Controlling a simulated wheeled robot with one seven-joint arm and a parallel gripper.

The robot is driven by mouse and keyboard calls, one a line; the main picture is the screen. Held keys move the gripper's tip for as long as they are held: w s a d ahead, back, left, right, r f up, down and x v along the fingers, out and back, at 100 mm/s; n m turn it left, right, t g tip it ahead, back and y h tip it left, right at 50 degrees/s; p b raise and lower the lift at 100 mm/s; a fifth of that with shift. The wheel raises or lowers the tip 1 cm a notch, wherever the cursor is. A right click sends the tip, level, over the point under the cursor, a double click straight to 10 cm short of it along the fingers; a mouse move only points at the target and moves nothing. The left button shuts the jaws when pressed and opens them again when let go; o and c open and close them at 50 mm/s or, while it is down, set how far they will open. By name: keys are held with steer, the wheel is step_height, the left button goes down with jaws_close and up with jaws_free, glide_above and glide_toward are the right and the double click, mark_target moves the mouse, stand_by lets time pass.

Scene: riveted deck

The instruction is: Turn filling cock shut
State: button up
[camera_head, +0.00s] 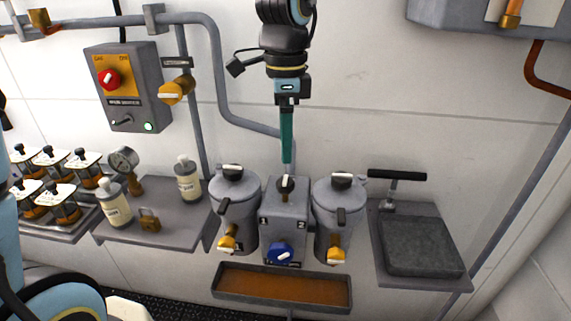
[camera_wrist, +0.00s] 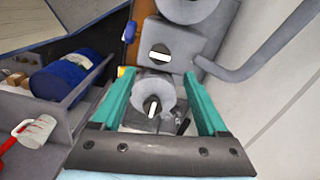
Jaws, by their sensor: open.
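Which fitting is the filling cock, I cannot tell from the labels. A yellow cock (camera_head: 177,90) sits on the wall pipe under a small plate too small to read. The middle block (camera_head: 284,215) has a dark knob with a pale mark (camera_head: 285,185) on top and a blue knob (camera_head: 282,253) in front. Yellow cocks stand low on the left canister (camera_head: 228,243) and right canister (camera_head: 336,256). My gripper (camera_head: 287,160) points down above the middle block. In the wrist view its teal fingers (camera_wrist: 160,78) are apart and empty, with marked dark knobs (camera_wrist: 159,55) visible beyond.
A control box (camera_head: 125,88) with a red knob is on the left wall. Left shelves hold bottles (camera_head: 188,180), a gauge and a padlock (camera_head: 149,221). A brown-filled tray (camera_head: 283,287) lies below the canisters. A black-handled unit (camera_head: 420,240) stands right. Bare wall lies right of my arm.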

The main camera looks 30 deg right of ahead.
steer(key=shift+r, duration=1.2)
steer(key=w+a+f+n, duration=0.3)
steer(key=w+a+n, duration=0.2)
steer(key=a, duration=0.2)
steer(key=w+a+f+n, duration=0.2)
steer(key=w+a+n, duration=0.3)
steer(key=a, duration=0.3)
steer(key=a+f+n, duration=0.2)
steer(key=a+n, duration=0.4)
steer(key=a, duration=0.3)
steer(key=a+f+n+t, duration=0.1)
steer(key=a+f+n, duration=0.2)
steer(key=a+n, duration=0.3)
steer(key=a, duration=0.4)
steer(key=shift+f+n+t, duration=0.2)
steer(key=shift+n+t, duration=0.1)
steer(key=shift+n, duration=0.1)
steer(key=shift+w, duration=0.1)
